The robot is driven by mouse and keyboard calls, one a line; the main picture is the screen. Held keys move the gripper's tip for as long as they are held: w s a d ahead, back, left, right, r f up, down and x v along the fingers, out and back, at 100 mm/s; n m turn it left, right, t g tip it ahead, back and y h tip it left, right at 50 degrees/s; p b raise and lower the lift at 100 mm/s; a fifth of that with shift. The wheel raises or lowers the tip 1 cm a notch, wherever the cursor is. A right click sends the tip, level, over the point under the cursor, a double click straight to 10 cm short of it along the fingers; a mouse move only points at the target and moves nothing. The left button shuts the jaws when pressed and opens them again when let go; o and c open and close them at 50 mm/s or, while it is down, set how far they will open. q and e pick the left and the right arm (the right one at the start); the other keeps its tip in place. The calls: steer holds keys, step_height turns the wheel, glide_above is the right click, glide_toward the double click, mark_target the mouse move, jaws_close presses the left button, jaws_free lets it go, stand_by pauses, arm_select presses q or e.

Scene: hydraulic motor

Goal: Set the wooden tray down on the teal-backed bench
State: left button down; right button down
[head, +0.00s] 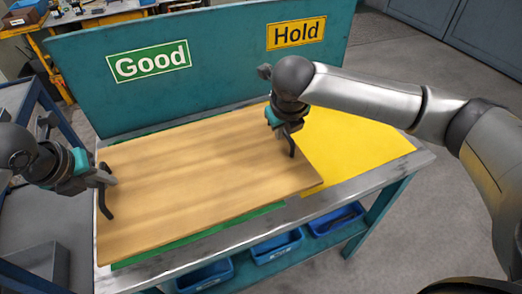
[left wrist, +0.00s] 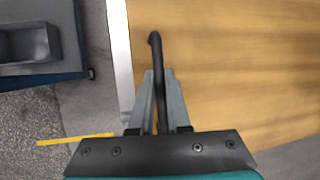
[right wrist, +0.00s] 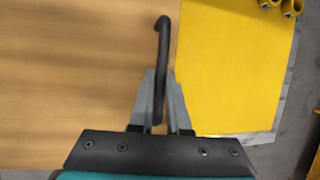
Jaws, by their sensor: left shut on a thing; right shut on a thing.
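The wooden tray (head: 200,180) is a flat, light-brown board with a dark handle at each end. It lies over the green area of the teal-backed bench (head: 352,214) and overlaps the edge of the yellow area. I cannot tell whether it touches the bench top. My left gripper (head: 105,180) is shut on the left handle (left wrist: 155,65). My right gripper (head: 288,132) is shut on the right handle (right wrist: 162,60). The tray also shows in the left wrist view (left wrist: 230,70) and in the right wrist view (right wrist: 70,80).
A teal back panel (head: 220,60) carries a green "Good" sign (head: 149,62) and a yellow "Hold" sign (head: 295,32). Blue bins (head: 277,246) stand on the shelf below.

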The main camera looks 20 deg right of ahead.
mark_target(109, 193)
arm_select(q)
steer(key=shift+f, duration=0.1)
arm_select(e)
steer(key=shift+f, duration=0.1)
